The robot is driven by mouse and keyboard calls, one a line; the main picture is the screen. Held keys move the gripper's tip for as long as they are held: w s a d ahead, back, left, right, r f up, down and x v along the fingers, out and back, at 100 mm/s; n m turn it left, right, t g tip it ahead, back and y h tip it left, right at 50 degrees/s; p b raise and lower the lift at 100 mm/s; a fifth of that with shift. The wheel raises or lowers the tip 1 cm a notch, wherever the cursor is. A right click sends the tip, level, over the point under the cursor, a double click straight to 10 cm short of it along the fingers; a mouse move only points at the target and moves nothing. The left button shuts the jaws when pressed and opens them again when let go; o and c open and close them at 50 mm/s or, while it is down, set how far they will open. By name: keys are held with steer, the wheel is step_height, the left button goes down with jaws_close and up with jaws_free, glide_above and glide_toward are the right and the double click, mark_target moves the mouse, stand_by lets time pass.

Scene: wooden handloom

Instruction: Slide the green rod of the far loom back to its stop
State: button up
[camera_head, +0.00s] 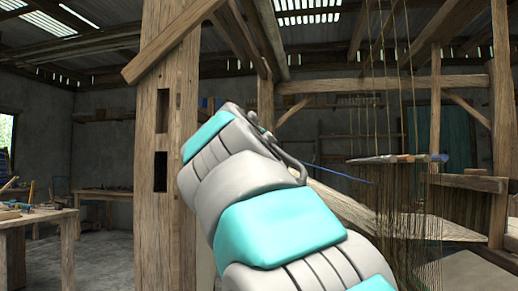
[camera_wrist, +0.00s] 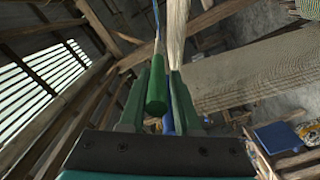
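In the camera_wrist view my gripper (camera_wrist: 162,76) has its two dark green fingers apart. A green cylinder (camera_wrist: 156,90), which looks like the green rod or its end, lies between the fingers, close to the left one. A narrow gap shows between it and the right finger. A thin pale and blue line runs up from its top end. In the camera_head view my arm hides my gripper and the cylinder. A thin blue line (camera_head: 340,173) there runs right from behind my arm towards the loom (camera_head: 405,215). The stop cannot be made out.
A thick wooden post (camera_head: 155,225) stands just left of my arm. A workbench (camera_head: 35,215) with tools is at the left. Hanging cords and threads fill the right side. A blue panel (camera_wrist: 278,136) shows at the lower right in the camera_wrist view. Floor between post and bench is clear.

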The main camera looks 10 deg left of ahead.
steer(key=o, duration=0.3)
steer(key=shift+d, duration=0.1)
steer(key=s+b, duration=0.1)
steer(key=s, duration=0.6)
steer(key=shift+s+a, duration=0.35)
steer(key=shift+s, duration=0.05)
